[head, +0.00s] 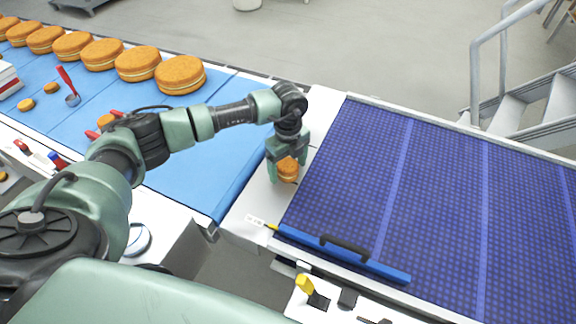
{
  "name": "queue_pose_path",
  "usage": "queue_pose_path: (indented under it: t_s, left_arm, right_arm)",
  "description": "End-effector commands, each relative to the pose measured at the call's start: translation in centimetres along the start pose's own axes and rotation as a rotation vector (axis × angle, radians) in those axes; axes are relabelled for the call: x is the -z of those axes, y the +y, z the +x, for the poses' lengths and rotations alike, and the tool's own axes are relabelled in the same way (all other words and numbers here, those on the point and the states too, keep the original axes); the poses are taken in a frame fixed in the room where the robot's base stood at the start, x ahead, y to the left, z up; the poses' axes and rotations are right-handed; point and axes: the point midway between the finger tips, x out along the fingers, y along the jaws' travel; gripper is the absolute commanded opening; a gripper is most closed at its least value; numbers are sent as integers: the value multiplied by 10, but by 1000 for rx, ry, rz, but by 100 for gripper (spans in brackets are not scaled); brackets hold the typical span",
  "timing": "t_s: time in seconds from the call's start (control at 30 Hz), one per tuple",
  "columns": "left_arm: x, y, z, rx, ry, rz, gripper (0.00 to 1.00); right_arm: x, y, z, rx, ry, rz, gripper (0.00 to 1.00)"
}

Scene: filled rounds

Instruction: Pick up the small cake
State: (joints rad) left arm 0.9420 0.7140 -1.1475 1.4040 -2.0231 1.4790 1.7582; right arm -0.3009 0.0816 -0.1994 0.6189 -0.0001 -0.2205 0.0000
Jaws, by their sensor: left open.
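A small round orange-brown cake (287,169) sits on the pale strip between the blue belt and the dark blue surface. My left gripper (287,177) points down over it, with one finger on each side of the cake. The jaws are open; whether a finger touches the cake cannot be told. The top of the cake is partly hidden by the gripper. My right gripper is not in the head view.
Several large layered cakes (181,75) stand in a row on the blue belt (215,150). A red-handled scoop (72,98) and small cakes (26,105) lie at left. A blue bar with a black handle (345,254) lies along the dark blue surface (440,190). Metal stairs (510,110) stand at right.

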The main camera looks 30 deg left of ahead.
Motion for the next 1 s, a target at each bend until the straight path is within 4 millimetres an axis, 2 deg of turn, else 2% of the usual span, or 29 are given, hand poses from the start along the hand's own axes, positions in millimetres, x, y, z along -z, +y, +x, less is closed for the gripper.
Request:
queue_pose_path:
  t_s: [0.2, 0.37, 0.77, 0.87, 1.0]
  left_arm:
    - [0, 0, 2, 1, 0, 0, 81]
    - [0, 0, 1, 1, 0, 0, 38]
    - [0, -1, -2, 2, 0, 0, 38]
    - [-1, -1, -8, 4, -1, -1, 38]
    - [-1, -1, -27, 6, -1, 0, 38]
  right_arm:
    - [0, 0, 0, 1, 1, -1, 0]
    - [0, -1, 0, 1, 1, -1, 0]
    - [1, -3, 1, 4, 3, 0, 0]
    - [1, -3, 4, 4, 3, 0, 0]
    - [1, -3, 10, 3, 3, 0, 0]
